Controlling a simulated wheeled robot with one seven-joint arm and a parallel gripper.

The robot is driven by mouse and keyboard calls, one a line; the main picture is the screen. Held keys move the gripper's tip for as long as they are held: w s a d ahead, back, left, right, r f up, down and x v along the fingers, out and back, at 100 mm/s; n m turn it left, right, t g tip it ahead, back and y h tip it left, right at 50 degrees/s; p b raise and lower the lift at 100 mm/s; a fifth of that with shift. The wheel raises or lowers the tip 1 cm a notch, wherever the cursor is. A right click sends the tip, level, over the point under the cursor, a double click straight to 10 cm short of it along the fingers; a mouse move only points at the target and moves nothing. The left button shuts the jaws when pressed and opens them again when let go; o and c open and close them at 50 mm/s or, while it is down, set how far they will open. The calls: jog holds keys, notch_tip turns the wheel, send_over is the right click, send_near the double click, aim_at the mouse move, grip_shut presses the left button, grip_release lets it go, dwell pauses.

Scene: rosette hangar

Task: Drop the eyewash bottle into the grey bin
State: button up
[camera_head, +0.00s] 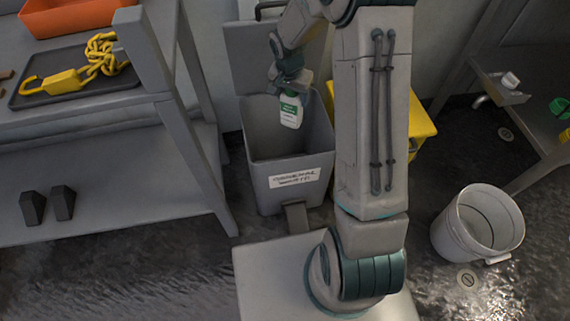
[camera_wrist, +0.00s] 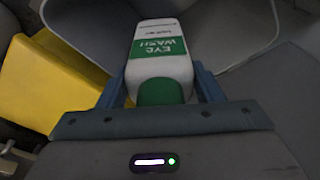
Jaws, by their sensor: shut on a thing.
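The eyewash bottle (camera_head: 291,110) is white with a green label and hangs from my gripper (camera_head: 290,88). In the wrist view the bottle (camera_wrist: 160,60) sits between the two blue fingers, its green cap (camera_wrist: 160,92) towards the palm and its label readable. My gripper (camera_wrist: 160,90) is shut on it. The grey bin (camera_head: 286,172) stands on the floor with its lid (camera_head: 258,55) raised at the back and a white label on its front. In the head view the bottle overlaps the bin's open mouth, towards its right side. Its exact height against the rim is hard to tell.
A yellow container (camera_head: 420,125) stands right of the bin, partly behind my arm. A white bucket (camera_head: 480,225) stands on the floor at right. A grey shelf unit (camera_head: 100,112) with a dark tray and yellow chain is at left.

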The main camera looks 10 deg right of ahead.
jog(key=o, duration=1.8)
jog(key=r+p, duration=0.1)
jog(key=r, duration=0.3)
jog(key=s+r+p, duration=0.1)
jog(key=r+p, duration=0.1)
jog(key=r, duration=0.3)
jog(key=a+r+p, duration=0.1)
jog(key=r, duration=0.3)
jog(key=shift+s+a+r, duration=0.1)
jog(key=shift+s+r, duration=0.25)
jog(key=shift+r, duration=0.05)
jog(key=s+r+n+p, duration=0.2)
jog(key=s+r+p, duration=0.6)
jog(key=r, duration=0.3)
jog(key=s+r+n+t+p, duration=0.1)
jog(key=s+r+n+p, duration=0.1)
jog(key=s+r+p, duration=0.6)
jog(key=s+d+r+n+y+p, duration=0.1)
jog(key=s+r+n+p, duration=0.1)
jog(key=s+r+p, duration=0.7)
notch_tip(320, 180, up, 7)
jog(key=shift+f+n+p, duration=0.1)
jog(key=shift+n+p, duration=0.3)
jog(key=shift+p, duration=0.35)
